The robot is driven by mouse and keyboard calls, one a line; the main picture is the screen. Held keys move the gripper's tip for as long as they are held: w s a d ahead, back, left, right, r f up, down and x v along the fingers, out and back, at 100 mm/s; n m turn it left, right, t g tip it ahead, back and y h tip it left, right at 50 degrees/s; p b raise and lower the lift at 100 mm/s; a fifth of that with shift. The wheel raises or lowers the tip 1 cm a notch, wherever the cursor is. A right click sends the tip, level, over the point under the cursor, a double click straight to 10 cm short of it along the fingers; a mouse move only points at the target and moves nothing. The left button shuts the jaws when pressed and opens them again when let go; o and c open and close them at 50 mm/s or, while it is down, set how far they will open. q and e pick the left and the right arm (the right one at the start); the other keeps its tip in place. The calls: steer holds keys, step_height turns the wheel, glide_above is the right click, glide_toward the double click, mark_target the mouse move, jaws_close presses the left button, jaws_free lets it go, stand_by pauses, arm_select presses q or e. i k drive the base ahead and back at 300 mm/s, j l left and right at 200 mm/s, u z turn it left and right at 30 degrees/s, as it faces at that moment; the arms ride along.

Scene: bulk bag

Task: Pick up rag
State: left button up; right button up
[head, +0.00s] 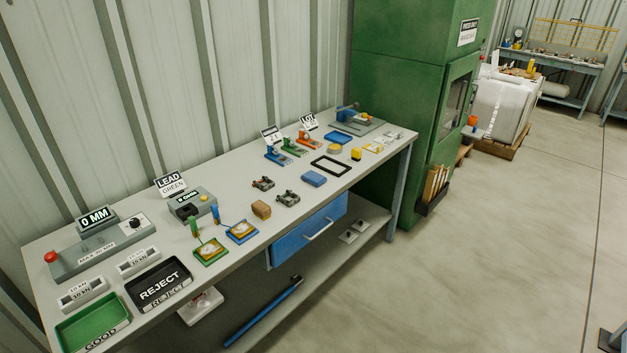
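I cannot pick out a rag for certain. A white, flat piece with a small red mark (201,305) lies on the shelf under the bench, partly hidden by the bench top; it may be cloth, but I cannot tell. A blue, soft-edged block (313,178) lies on the bench top, and a small white and yellow piece (373,148) lies further back. Neither of my grippers is in view.
The grey bench (262,238) runs along the corrugated wall, crowded with fixtures, a green GOOD tray (92,326) and a black REJECT tray (158,286). A green cabinet (402,90) stands beyond. A wrapped bulk bag (500,105) sits on a pallet.

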mark_target(315, 178)
steer(key=u, duration=0.55)
steer(key=i+l+u, duration=0.15)
steer(key=u, duration=0.2)
steer(key=i+l+u, duration=0.1)
steer(key=l+u, duration=0.6)
steer(key=i+l+u, duration=0.2)
steer(key=l, duration=0.3)
steer(key=l+u, duration=0.15)
steer(key=l, duration=0.35)
steer(key=l+u, duration=0.1)
steer(key=l, duration=0.95)
